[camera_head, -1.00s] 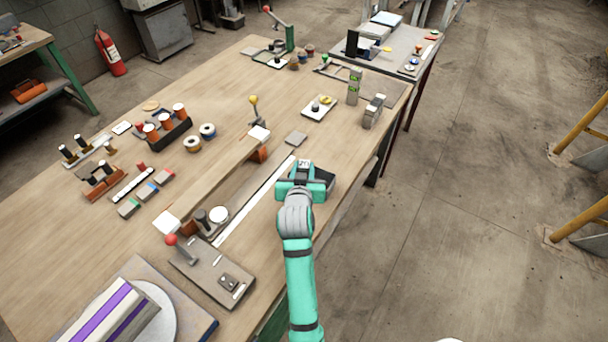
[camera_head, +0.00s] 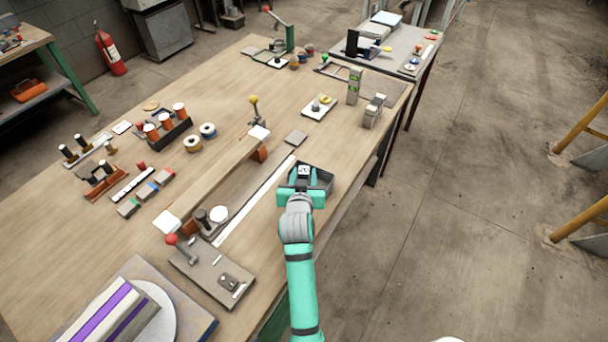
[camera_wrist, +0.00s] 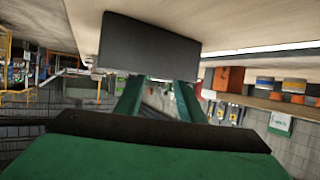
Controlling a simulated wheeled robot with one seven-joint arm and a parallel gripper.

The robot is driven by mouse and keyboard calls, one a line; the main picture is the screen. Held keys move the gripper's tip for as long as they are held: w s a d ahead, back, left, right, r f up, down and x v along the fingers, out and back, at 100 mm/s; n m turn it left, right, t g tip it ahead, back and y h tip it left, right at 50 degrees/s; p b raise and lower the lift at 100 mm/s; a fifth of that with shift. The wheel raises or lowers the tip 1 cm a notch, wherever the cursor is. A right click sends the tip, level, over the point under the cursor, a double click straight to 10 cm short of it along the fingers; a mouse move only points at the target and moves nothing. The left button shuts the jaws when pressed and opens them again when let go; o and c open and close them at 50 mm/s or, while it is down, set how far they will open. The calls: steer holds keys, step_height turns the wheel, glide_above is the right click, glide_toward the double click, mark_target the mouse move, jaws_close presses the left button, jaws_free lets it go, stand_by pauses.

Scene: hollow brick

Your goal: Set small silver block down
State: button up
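My gripper (camera_head: 303,183) is low at the near right edge of the bench, over or against the left and near side of a small dark open tray (camera_head: 326,178). In the wrist view, two green fingers (camera_wrist: 158,84) stand apart with a gap between them. Their tips run behind a dark grey box-like shape (camera_wrist: 150,46), which may be the tray's wall. No small silver block can be made out at the fingers. It cannot be told whether one is between the hidden tips.
A flat grey square (camera_head: 297,138) lies on the bench beyond the tray. A long white strip (camera_head: 255,202) runs to the left of my gripper. A grey plate with a red-knobbed lever (camera_head: 212,272) is nearer. Bare wood shows between the tray and the grey blocks (camera_head: 373,112).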

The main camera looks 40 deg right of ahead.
steer(key=v, duration=1.2)
stand_by(0.3)
